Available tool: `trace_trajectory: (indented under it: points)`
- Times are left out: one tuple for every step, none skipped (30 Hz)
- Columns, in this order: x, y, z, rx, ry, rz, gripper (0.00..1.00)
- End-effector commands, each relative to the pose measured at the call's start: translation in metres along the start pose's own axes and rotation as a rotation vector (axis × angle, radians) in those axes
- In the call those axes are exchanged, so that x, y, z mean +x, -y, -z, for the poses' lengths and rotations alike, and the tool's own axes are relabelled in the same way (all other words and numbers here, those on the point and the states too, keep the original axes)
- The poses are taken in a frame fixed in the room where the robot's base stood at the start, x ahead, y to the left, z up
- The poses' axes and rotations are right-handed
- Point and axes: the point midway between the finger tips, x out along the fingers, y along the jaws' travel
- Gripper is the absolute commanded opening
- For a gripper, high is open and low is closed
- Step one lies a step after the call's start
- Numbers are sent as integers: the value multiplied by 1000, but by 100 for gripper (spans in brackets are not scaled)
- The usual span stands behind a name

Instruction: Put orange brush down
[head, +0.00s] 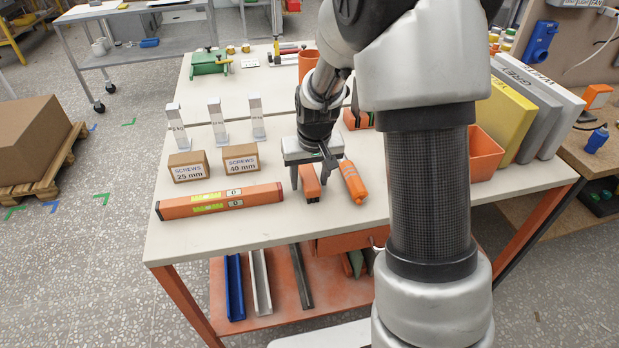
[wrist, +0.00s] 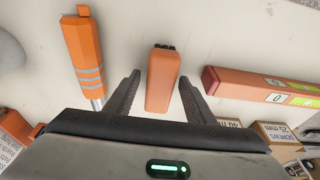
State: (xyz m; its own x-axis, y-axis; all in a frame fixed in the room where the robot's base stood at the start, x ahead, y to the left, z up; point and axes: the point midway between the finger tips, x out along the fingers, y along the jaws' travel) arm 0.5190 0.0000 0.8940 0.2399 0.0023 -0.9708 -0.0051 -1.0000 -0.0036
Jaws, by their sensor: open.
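The orange brush (head: 311,186) appears to lie on the white workbench top (head: 280,230), near its front edge. The wrist view shows it as an orange block (wrist: 162,82) with a dark end pointing away from my gripper. My gripper (head: 314,181) is open above and around the brush. In the wrist view its two fingers stand on either side of the brush (wrist: 160,78), with a visible gap on each side. Part of the brush is hidden behind my gripper in the head view.
An orange cylinder with grey bands (head: 353,182) lies just right of my gripper. An orange spirit level (head: 220,201) lies to the left. Two screw boxes (head: 240,160) and several upright metal pieces (head: 217,122) stand behind it. The bench front is clear.

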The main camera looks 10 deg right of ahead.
Motion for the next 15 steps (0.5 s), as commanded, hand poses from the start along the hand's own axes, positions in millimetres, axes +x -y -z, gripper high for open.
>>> trace_trajectory:
  points:
    - [-5,0,2,0,-1,0,49]
    - [-7,0,2,0,-2,0,49]
    - [-11,0,2,0,-3,0,49]
    - [-16,0,2,0,-3,0,49]
    - [-21,0,2,0,-4,0,49]
    - [-29,0,3,0,-6,0,49]
    - [-36,0,2,0,-5,0,49]
    - [-42,0,3,0,-6,0,49]
    - [-52,0,3,0,-6,0,49]
    - [-58,0,3,0,-6,0,49]
    - [-65,0,3,0,-6,0,49]
    - [-74,0,2,0,-6,0,49]
    - [-80,0,3,0,-6,0,49]
    - [-86,0,2,0,-5,0,49]
    - [-93,0,2,0,-5,0,49]
